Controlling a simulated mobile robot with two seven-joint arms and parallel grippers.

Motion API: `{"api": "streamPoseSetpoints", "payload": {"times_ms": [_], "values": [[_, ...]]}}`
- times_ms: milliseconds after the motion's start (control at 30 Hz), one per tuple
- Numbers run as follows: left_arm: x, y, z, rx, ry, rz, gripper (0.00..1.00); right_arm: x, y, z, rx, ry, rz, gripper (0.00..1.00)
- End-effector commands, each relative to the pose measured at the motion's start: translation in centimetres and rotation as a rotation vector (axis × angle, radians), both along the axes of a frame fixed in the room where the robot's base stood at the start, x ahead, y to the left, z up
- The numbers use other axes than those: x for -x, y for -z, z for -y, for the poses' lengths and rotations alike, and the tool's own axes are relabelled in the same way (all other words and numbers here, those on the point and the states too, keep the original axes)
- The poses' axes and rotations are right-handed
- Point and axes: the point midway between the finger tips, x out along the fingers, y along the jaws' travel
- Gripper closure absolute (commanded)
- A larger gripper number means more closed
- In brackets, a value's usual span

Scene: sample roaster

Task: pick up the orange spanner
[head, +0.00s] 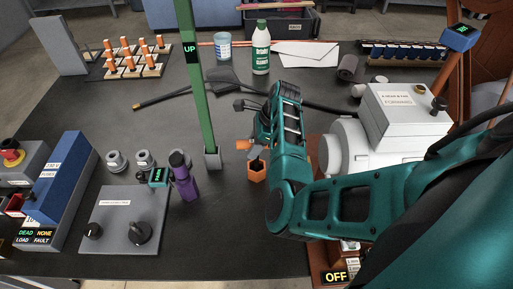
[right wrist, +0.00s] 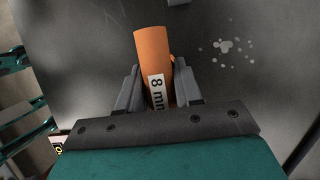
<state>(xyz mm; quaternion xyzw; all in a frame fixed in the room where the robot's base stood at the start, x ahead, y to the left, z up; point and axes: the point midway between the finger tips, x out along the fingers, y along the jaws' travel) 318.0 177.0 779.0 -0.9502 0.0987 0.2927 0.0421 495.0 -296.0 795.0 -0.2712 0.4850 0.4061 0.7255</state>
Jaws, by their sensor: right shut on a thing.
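The orange spanner (right wrist: 153,52) is a rounded orange piece with a white "8 mm" label, seen close up in the right wrist view. My right gripper (right wrist: 158,92) is shut on it, one dark finger on each side. In the head view the orange spanner (head: 256,172) shows a hexagonal end with a dark opening, just below my right gripper (head: 257,152). Part of it is hidden by the gripper. I cannot tell whether it touches the dark table. My left gripper is not in view.
A green post (head: 197,80) rises left of the gripper. A purple tool (head: 184,180) stands by a grey panel (head: 112,230). A white machine (head: 402,115) is at the right. A green-labelled bottle (head: 261,50) and blue cup (head: 223,47) stand behind. Table front-centre is clear.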

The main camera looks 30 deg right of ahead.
Motion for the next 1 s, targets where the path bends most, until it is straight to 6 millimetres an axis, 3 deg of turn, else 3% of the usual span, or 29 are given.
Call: {"api": "streamPoseSetpoints", "payload": {"times_ms": [167, 667, 1000], "values": [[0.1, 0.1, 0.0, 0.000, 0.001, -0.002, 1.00, 0.0, 0.0, 0.0, 0.000, 0.000, 0.000, 1.00], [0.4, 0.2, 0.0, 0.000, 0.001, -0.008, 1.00, -0.1, -0.5, 0.0, 0.001, 0.001, 0.004, 1.00], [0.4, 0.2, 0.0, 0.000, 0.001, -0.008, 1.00, -0.2, -6.7, 0.0, 0.002, 0.000, 0.006, 1.00]]}}
